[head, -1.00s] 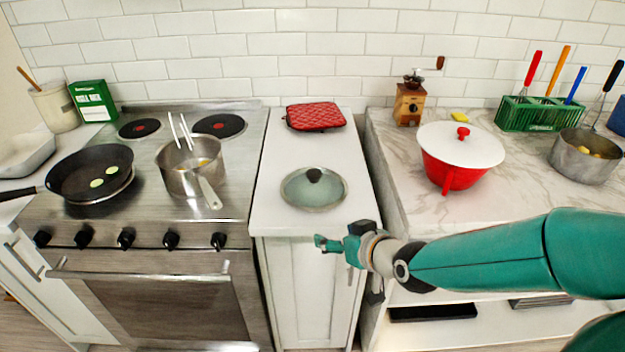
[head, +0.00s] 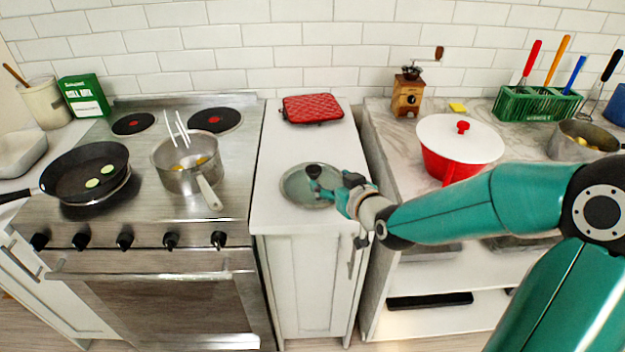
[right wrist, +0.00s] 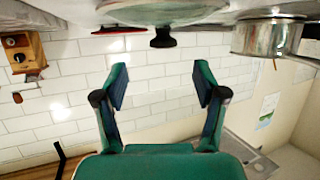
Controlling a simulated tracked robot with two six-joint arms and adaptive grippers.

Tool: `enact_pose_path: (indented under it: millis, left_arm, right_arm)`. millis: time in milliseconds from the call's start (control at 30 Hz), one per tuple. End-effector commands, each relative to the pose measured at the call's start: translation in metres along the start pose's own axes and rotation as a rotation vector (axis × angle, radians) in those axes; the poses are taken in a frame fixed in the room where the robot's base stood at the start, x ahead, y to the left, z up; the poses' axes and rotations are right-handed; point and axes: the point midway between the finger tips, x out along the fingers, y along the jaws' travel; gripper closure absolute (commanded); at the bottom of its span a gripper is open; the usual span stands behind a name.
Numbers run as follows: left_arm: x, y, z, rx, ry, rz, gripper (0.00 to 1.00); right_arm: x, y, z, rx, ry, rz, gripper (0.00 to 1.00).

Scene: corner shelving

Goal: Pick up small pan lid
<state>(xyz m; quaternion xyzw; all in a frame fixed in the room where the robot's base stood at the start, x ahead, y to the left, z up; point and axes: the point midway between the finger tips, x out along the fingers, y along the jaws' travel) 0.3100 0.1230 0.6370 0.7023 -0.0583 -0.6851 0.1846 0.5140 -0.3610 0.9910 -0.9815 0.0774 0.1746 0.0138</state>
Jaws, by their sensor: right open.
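The small pan lid (head: 296,187) is a round glass lid with a metal rim and a black knob (head: 314,170). It lies on the white counter between the stove and the marble counter. My right gripper (head: 316,185) is at the lid's right side, with its fingertips close to the knob in the head view. In the right wrist view the gripper (right wrist: 160,85) is open and empty, and the lid's knob (right wrist: 163,38) shows beyond and between the fingers. My left gripper is not in view.
A red pot holder (head: 313,109) lies behind the lid. A saucepan (head: 187,165) with tongs and a black frying pan (head: 86,172) stand on the stove at left. A red pot (head: 460,150) with a white lid stands at right. The counter front is clear.

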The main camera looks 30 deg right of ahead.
Motion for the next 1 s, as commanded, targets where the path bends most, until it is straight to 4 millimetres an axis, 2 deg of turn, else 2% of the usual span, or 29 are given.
enact_pose_path:
  millis: [100,367,700,1000]
  left_arm:
    - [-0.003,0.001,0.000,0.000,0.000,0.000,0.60]
    - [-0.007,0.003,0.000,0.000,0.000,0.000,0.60]
    - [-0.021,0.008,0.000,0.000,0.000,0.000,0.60]
    - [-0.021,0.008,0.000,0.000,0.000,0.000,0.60]
  right_arm:
    - [0.015,0.000,-0.001,0.000,0.000,0.000,0.29]
    - [0.027,-0.001,-0.001,0.000,0.000,0.000,0.29]
    - [0.067,-0.004,-0.001,0.001,0.000,0.001,0.29]
    - [0.073,-0.004,0.000,0.001,0.001,0.001,0.29]
